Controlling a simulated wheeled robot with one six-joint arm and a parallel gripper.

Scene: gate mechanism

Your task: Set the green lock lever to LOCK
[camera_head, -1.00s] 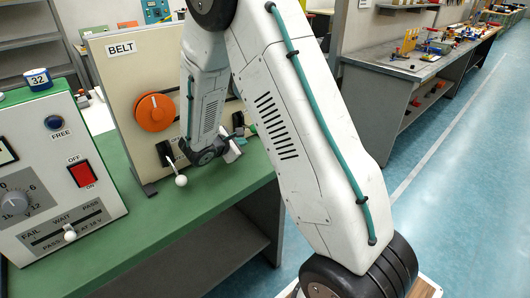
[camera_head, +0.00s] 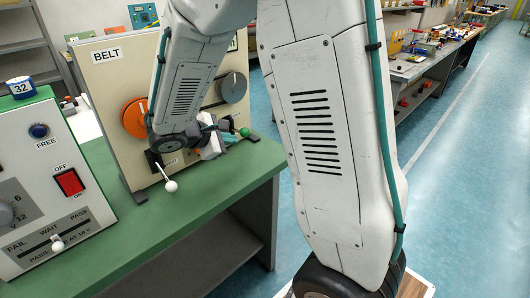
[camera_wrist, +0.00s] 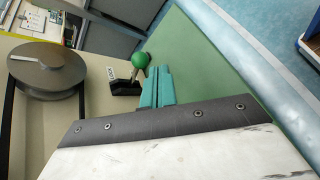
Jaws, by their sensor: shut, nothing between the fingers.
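The green lock lever has a round green ball knob (camera_wrist: 140,59) on a short stem from a black base (camera_wrist: 124,87) on the beige panel. In the head view the green knob (camera_head: 245,132) shows at the panel's lower right, just right of my wrist. My gripper (camera_wrist: 159,72) has its teal fingers shut and empty. In the wrist view the fingertips are close beside the knob and base; I cannot tell whether they touch. In the head view my arm hides much of the panel's lower part.
The BELT panel (camera_head: 105,75) carries an orange knob (camera_head: 134,118), a grey pulley (camera_head: 233,87) and a white-tipped lever (camera_head: 170,186). A control box (camera_head: 45,185) with a red switch stands at left. The green bench top (camera_head: 150,220) is clear in front.

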